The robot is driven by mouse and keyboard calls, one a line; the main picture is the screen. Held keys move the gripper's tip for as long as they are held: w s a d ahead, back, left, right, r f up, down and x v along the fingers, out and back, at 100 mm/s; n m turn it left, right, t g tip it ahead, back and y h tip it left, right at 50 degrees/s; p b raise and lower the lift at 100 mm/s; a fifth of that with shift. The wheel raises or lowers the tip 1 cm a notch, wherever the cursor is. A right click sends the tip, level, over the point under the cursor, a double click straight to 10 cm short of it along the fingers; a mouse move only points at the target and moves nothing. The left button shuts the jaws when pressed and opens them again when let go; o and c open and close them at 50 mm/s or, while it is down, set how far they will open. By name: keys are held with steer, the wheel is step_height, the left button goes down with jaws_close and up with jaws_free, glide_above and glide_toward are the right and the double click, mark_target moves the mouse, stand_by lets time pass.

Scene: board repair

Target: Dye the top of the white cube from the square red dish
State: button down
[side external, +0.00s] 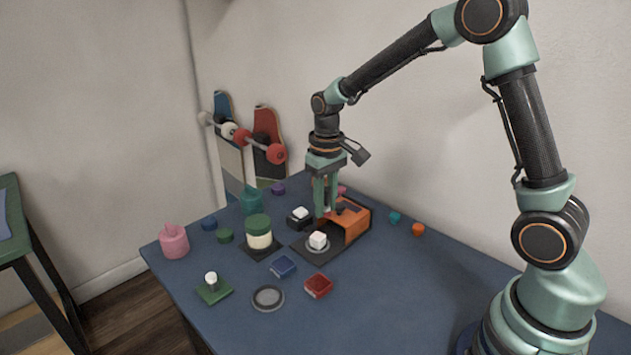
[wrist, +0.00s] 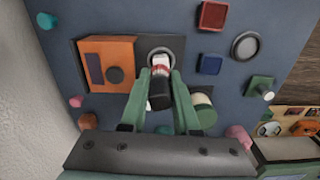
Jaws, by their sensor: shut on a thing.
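The white cube (side external: 318,240) rests on a round grey disc on a dark mat, in front of the orange box. Its top looks white in the side view; in the wrist view (wrist: 161,58) it is partly covered. My gripper (side external: 326,212) is above and just behind it, pointing down, shut on a small red-and-white piece (wrist: 160,70). A black shape shows below that piece between the fingers (wrist: 160,82); I cannot tell whether they are joined. The square red dish (side external: 318,286) stands apart, nearer the front; it also shows in the wrist view (wrist: 212,15).
The orange box (side external: 352,222) stands close right of my gripper. A black block with a white top (side external: 299,217) and a green-lidded jar (side external: 258,232) stand left. A blue dish (side external: 283,267) and grey disc (side external: 268,298) lie in front. The right front table is clear.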

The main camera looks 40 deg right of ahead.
mark_target(323, 238)
steer(key=shift+f, duration=2.7)
steer(key=shift+w+f, duration=0.3)
steer(key=shift+f, duration=0.45)
steer(key=shift+w+a, duration=0.15)
steer(key=shift+w, duration=0.7)
steer(key=shift+w+a, duration=0.15)
steer(key=shift+w, duration=0.7)
steer(key=s, duration=0.4)
steer(key=shift+d, duration=0.3)
steer(key=shift+r, duration=4)
